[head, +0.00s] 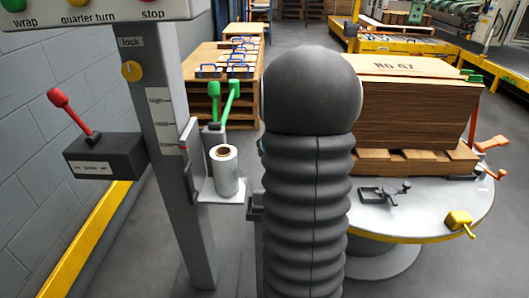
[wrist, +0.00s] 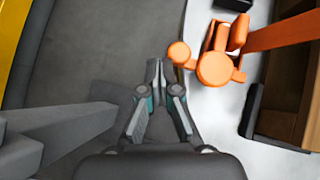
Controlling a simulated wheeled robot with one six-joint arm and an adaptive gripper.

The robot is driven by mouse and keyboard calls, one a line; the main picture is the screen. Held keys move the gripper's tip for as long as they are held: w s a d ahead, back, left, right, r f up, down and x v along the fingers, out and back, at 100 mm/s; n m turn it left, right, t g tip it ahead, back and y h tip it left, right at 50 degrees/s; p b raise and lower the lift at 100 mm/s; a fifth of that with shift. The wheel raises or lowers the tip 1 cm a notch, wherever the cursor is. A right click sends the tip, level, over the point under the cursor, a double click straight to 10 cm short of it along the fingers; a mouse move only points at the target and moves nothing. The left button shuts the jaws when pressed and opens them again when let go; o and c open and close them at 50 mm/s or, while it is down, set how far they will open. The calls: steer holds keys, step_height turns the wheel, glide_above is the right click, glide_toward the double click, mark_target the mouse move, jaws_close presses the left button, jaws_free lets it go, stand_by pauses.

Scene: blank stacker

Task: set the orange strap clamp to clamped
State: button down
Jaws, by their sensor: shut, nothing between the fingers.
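The orange strap clamp (head: 490,145) sits at the right edge of the round turntable in the head view, its handle sticking outward. In the wrist view the orange strap clamp (wrist: 214,68) is at upper right, with a round knob end pointing left and an orange strap running off to the right. My gripper (wrist: 156,66) is shut and empty, its fingertips just left of the knob in that picture. I cannot tell whether they touch it. In the head view my arm hides the gripper.
A stack of brown sheets (head: 412,113) stands on a pallet on the turntable (head: 395,219). A black clamp (head: 383,193) and a yellow clamp (head: 459,222) sit on the turntable's near side. A grey column (head: 167,165) with a film roll (head: 225,170) stands at left.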

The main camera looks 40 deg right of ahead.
steer(key=s+a+r+p, duration=0.4)
steer(key=a+r+p, duration=0.1)
steer(key=r, duration=0.2)
steer(key=shift+s+a, duration=0.2)
steer(key=shift+a, duration=0.05)
